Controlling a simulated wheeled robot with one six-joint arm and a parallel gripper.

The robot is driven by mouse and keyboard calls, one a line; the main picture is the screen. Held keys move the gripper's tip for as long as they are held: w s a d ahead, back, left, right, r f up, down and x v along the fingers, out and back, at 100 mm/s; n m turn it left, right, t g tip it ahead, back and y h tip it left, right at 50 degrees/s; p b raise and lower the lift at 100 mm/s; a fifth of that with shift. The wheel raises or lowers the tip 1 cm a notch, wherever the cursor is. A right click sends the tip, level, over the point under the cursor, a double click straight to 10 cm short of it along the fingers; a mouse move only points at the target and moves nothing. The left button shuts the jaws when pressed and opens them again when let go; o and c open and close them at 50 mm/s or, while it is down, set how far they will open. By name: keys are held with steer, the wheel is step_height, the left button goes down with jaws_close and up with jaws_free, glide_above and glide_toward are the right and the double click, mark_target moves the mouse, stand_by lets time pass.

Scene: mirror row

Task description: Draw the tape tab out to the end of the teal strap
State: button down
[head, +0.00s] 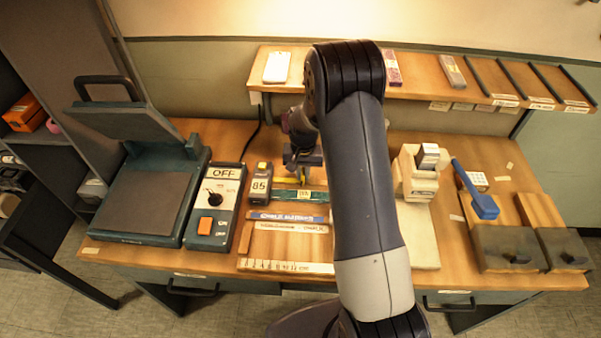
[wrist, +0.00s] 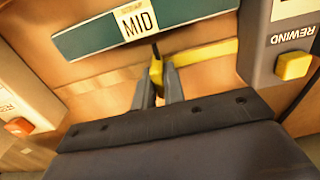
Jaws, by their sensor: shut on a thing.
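The teal strap (wrist: 85,40) lies flat on the wooden bench with a pale MID label at its middle; it also shows in the head view (head: 285,194). My gripper (wrist: 160,80) is shut on the yellow tape tab (wrist: 156,70), beside the MID label. A thin dark pointer runs from the tab to the label. Yellow tape (wrist: 205,52) stretches from the tab to the grey tape housing (wrist: 258,50), at the right in the wrist view. In the head view my gripper (head: 303,172) is above the strap, right of the housing (head: 259,185), whose display reads 85.
The housing has a yellow REWIND button (wrist: 293,65). A control box marked OFF (head: 215,205) stands left of it. A cream device (head: 416,175) stands right of my arm. Flat strips and a ruler (head: 285,266) lie in front of the strap. A shelf (head: 425,75) runs behind.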

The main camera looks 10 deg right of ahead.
steer(key=s+d+b, duration=0.1)
steer(key=d, duration=0.2)
steer(key=s+d, duration=0.1)
steer(key=d, duration=0.3)
steer(key=s+d+b, duration=0.1)
steer(key=d, duration=0.3)
steer(key=shift+s+b, duration=0.25)
steer(key=shift+b, duration=0.05)
steer(key=c, duration=1.5)
jaws_free()
steer(key=shift+a, duration=0.1)
steer(key=shift+r, duration=0.1)
step_height(320, 180, up, 11)
steer(key=shift+f+b, duration=0.15)
steer(key=shift+b, duration=0.35)
